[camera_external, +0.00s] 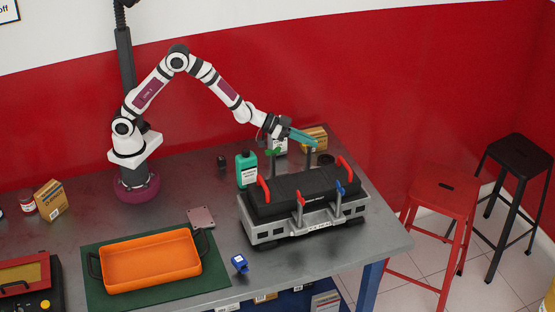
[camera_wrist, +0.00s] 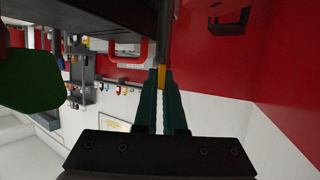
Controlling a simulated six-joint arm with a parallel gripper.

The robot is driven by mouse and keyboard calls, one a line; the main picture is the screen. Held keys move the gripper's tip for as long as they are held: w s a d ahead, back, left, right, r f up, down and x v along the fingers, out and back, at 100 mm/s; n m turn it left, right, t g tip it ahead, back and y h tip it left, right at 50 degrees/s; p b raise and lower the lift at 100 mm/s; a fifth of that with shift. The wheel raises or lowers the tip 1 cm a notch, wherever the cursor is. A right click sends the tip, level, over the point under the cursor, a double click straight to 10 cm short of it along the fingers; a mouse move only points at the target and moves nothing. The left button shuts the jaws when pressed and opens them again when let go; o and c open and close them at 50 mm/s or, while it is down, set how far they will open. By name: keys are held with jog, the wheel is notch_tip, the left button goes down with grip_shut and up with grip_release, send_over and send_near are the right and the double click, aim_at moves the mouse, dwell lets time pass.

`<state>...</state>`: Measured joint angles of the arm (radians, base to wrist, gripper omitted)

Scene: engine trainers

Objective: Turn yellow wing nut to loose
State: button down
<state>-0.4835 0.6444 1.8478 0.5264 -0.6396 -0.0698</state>
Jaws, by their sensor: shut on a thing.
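The yellow wing nut (camera_wrist: 161,78) shows in the wrist view as a small yellow piece between my fingertips, at the end of a dark post (camera_wrist: 163,35). My gripper (camera_wrist: 160,88) is shut on it, with a teal finger on each side. In the external view my gripper (camera_external: 312,141) reaches over the back of the engine trainer (camera_external: 300,190); its fingers hide the yellow wing nut there. How far the nut is turned cannot be told. A green wing nut (camera_external: 273,152) stands on another post to the left; it looks large in the wrist view (camera_wrist: 35,80).
The trainer has red handles (camera_external: 346,167), a red wing nut (camera_external: 300,198) and a blue wing nut (camera_external: 340,187). An orange tray (camera_external: 150,262) lies on a green mat at left.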

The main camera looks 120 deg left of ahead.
jog(key=shift+r+n+g+y, duration=0.1)
jog(key=shift+n+g+y, duration=0.5)
jog(key=shift+n+y, duration=0.75)
jog(key=c, duration=1)
grip_release()
jog(key=v, duration=1.5)
jog(key=x, duration=1.3)
jog(key=shift+w+f, duration=0.15)
jog(key=shift+f, duration=0.35)
